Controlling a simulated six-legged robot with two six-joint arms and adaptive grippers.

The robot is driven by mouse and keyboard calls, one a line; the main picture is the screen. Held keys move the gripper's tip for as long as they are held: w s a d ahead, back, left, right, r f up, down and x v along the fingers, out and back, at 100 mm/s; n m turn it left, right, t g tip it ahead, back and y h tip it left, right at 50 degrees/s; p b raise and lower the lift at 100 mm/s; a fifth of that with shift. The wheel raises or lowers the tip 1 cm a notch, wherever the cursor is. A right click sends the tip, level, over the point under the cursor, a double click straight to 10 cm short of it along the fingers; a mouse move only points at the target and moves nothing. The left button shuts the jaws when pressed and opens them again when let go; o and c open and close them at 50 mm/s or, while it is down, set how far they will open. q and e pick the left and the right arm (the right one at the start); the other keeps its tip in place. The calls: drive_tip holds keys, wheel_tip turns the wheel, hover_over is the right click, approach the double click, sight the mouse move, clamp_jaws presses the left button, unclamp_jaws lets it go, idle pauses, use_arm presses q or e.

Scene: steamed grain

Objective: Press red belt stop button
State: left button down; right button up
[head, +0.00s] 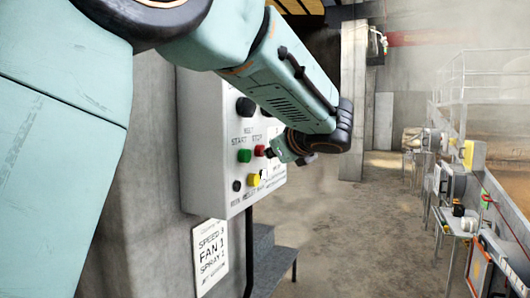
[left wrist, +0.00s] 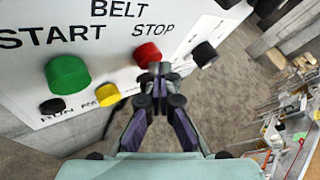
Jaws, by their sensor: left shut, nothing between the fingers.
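The red belt stop button (head: 259,150) is on the front of a pale control box (head: 205,150), under the word STOP. In the left wrist view the red button (left wrist: 147,53) shows just above my left fingertips, which cover its lower right edge. My left gripper (head: 271,153) is shut and empty, its tips pointing at the panel right by the red button. In the left wrist view the shut fingers (left wrist: 157,72) meet at the tips. I cannot tell whether they touch the button. My right gripper is not in view.
A green START button (left wrist: 68,74) is left of the red one, with a yellow button (left wrist: 107,95) and a small black one (left wrist: 52,106) below. A black knob (left wrist: 204,54) is to the right. A sign (head: 210,257) hangs below the box. Open floor lies to the right.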

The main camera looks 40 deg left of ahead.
use_arm(q)
drive_tip(key=shift+d, duration=0.15)
drive_tip(key=shift+w+d+p, duration=0.2)
drive_tip(key=shift+d+p, duration=0.2)
drive_tip(key=shift+d, duration=0.3)
drive_tip(key=d+p, duration=0.1)
drive_tip(key=d, duration=0.1)
drive_tip(key=w+d+p, duration=0.1)
drive_tip(key=d, duration=0.1)
drive_tip(key=shift+w+d+p, duration=0.1)
drive_tip(key=shift+d+p, duration=0.2)
drive_tip(key=shift+d, duration=0.05)
idle(0.6)
